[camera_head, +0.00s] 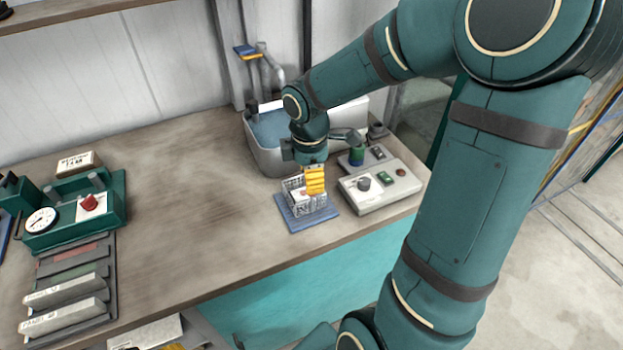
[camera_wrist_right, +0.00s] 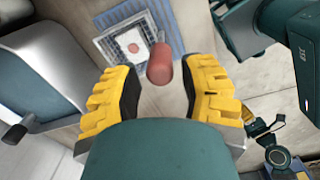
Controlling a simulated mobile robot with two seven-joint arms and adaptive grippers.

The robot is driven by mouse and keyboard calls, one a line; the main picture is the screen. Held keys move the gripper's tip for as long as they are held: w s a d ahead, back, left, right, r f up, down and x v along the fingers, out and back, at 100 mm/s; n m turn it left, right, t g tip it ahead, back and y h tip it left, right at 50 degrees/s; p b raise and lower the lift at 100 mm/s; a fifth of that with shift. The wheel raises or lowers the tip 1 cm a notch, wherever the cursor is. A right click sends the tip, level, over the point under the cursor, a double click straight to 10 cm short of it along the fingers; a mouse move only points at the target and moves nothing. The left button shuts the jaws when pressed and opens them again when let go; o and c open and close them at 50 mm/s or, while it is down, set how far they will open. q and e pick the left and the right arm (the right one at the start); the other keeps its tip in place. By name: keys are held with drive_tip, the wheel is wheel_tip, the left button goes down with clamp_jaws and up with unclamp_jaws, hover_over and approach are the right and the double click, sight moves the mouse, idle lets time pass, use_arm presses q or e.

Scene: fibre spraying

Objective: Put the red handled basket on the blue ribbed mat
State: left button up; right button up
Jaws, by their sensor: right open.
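The basket (camera_head: 296,197) is a small pale wire basket. It sits on the blue mat (camera_head: 289,220) near the table's front edge. In the right wrist view the basket (camera_wrist_right: 120,45) rests over the ribbed mat (camera_wrist_right: 163,14), and its red handle (camera_wrist_right: 160,68) stands up toward the camera. My right gripper (camera_head: 315,180) is directly above the basket, pointing down. In the wrist view its yellow fingers (camera_wrist_right: 162,82) are apart on either side of the handle, with gaps showing. The fingers partly hide the basket in the head view. My left gripper is out of view.
A grey control box (camera_head: 385,188) with knobs stands just right of the mat. A metal sink (camera_head: 262,152) filled with blue lies behind. A green machine with a dial (camera_head: 75,215) and a rack of panels (camera_head: 70,285) are at the left. The table's middle is clear.

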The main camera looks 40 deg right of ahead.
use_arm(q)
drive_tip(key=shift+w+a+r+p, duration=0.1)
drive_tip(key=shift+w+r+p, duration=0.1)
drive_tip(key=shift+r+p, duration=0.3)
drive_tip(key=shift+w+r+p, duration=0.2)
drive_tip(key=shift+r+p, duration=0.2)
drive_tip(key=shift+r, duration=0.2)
use_arm(e)
wheel_tip(320, 180, up, 10)
drive_tip(key=shift+a, duration=0.2)
drive_tip(key=shift+f, duration=0.15)
